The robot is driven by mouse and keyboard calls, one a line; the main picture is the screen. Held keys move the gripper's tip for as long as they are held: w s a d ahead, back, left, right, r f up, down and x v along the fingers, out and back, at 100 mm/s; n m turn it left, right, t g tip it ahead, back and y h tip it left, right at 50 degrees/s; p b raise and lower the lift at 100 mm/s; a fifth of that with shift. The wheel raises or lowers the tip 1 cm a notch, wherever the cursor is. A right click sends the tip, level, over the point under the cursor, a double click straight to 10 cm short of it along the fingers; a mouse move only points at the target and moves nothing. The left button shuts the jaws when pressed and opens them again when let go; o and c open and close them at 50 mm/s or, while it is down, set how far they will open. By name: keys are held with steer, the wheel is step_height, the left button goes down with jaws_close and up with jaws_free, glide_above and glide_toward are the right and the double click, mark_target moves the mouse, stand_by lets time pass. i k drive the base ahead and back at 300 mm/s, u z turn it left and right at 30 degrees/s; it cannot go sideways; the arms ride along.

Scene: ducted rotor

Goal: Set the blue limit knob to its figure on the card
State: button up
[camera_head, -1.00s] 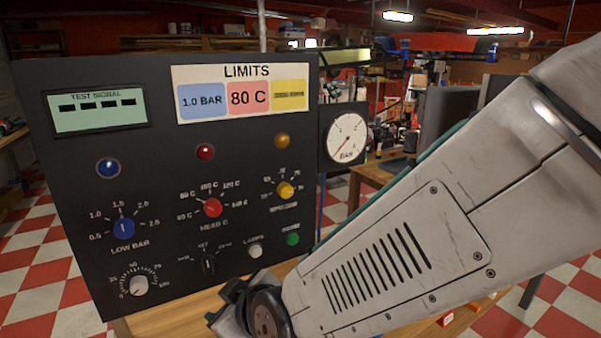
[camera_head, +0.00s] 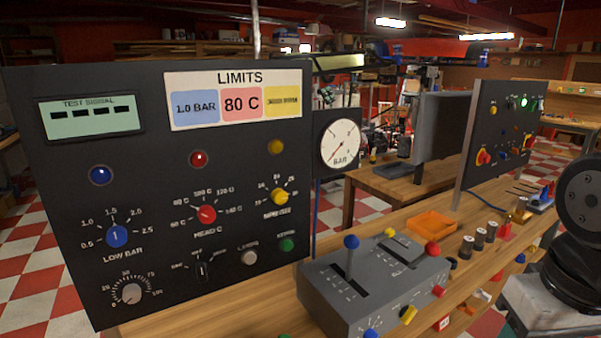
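The blue limit knob (camera_head: 116,236) sits low on the left of the dark panel (camera_head: 60,185), above the label LOW BAR. Its scale runs from 0.5 to 2.5, and its white mark looks upright, towards 1.5. The LIMITS card (camera_head: 240,78) is at the panel's top right. Its blue field (camera_head: 195,106) reads 1.0 BAR, and its red field reads 80 C. The yellow field's text is too small to read. My gripper is out of view; only part of my arm shows at the right edge.
A grey lever box (camera_head: 370,290) and an orange tray (camera_head: 431,225) stand on the wooden bench. Space before the panel looks clear.

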mark_target(116, 235)
steer(key=z, duration=0.85)
steer(key=k, duration=0.65)
steer(key=u, duration=0.85)
